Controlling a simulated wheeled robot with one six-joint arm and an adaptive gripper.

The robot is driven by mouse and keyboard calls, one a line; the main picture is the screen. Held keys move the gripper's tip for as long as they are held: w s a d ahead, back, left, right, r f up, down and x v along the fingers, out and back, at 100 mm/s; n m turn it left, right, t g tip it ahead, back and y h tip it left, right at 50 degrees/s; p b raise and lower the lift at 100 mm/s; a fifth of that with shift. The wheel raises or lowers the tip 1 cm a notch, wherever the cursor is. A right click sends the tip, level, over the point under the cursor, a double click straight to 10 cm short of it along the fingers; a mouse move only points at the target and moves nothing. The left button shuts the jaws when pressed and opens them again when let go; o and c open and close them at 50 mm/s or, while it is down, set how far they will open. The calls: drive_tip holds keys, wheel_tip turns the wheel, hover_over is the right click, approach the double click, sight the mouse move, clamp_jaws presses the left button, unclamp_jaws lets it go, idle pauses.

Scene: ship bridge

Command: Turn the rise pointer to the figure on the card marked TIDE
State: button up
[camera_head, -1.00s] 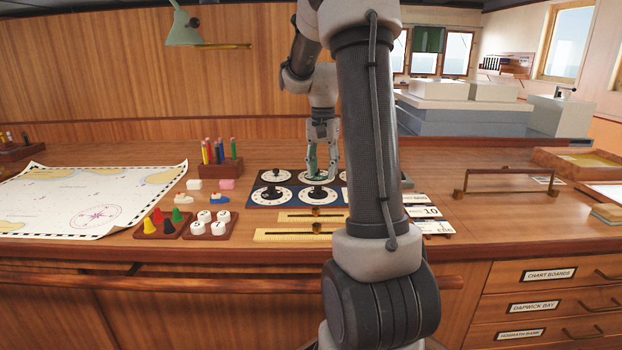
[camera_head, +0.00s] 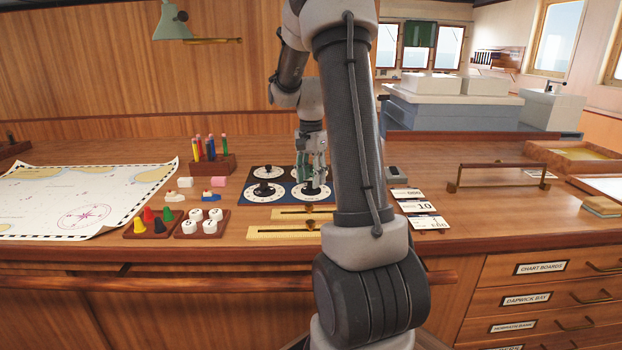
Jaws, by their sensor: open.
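A panel of round white dials with black knobs stands on the desk; the left far dial (camera_head: 268,171) and left near dial (camera_head: 264,197) show clearly. My gripper (camera_head: 314,181) is open and points down at the knob of the middle near dial (camera_head: 312,198). Whether its fingers touch that knob I cannot tell. My gripper and forearm hide the dials behind and to the right. Several white cards lie right of my arm; the middle card (camera_head: 424,206) reads 10. Card headings and dial labels are too small to read, so I cannot tell which is rise or TIDE.
Brass-coloured rulers (camera_head: 284,232) lie in front of the dials. A pencil block (camera_head: 212,164), trays of coloured cones (camera_head: 153,223) and white pieces (camera_head: 202,224), and a chart (camera_head: 85,200) are to the left. A brass-and-wood handle (camera_head: 498,176) stands to the right.

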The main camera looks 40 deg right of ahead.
drive_tip(key=shift+f, duration=0.4)
clamp_jaws()
drive_tip(key=shift+n, duration=0.3)
drive_tip(key=n, duration=0.3)
drive_tip(key=shift+n, duration=2)
